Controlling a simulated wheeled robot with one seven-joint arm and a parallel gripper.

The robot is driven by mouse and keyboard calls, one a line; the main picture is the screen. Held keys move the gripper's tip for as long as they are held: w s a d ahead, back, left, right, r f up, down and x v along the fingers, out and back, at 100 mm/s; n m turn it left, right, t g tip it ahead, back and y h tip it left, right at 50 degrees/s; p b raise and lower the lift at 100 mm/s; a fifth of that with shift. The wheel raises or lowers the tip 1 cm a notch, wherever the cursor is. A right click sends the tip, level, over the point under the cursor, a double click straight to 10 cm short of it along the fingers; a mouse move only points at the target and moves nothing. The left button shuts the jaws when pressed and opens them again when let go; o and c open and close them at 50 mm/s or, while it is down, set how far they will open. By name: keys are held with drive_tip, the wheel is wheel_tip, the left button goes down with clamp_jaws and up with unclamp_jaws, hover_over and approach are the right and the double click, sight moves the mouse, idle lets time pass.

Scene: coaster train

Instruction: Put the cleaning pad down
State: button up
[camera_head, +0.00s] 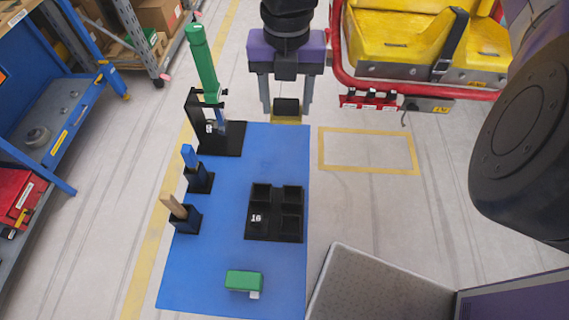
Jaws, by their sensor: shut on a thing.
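My gripper (287,108) points down near the far edge of the blue mat (240,165). It is shut on a small block with a dark upper part and a yellowish lower edge, which looks like the cleaning pad (287,120). The pad sits between the two grey fingers. I cannot tell whether its underside touches the mat or floor, or hangs above it.
A black tray (274,239) with several compartments and a green block (243,281) are on the mat. Black holders with a green tool (203,62), blue handle (189,156) and wooden handle (173,206) line its left side. A yellow coaster seat (400,40) stands at upper right.

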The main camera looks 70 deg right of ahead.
sight(286, 167)
wheel_tip(286, 167, down, 20)
drive_tip(key=shift+r, duration=0.2)
idle(0.4)
drive_tip(key=o, duration=1.2)
drive_tip(key=shift+f+b, duration=0.25)
drive_tip(key=shift+b, duration=0.45)
wheel_tip(286, 167, up, 8)
drive_tip(key=shift+w+a, duration=0.15)
drive_tip(key=shift+a, duration=0.1)
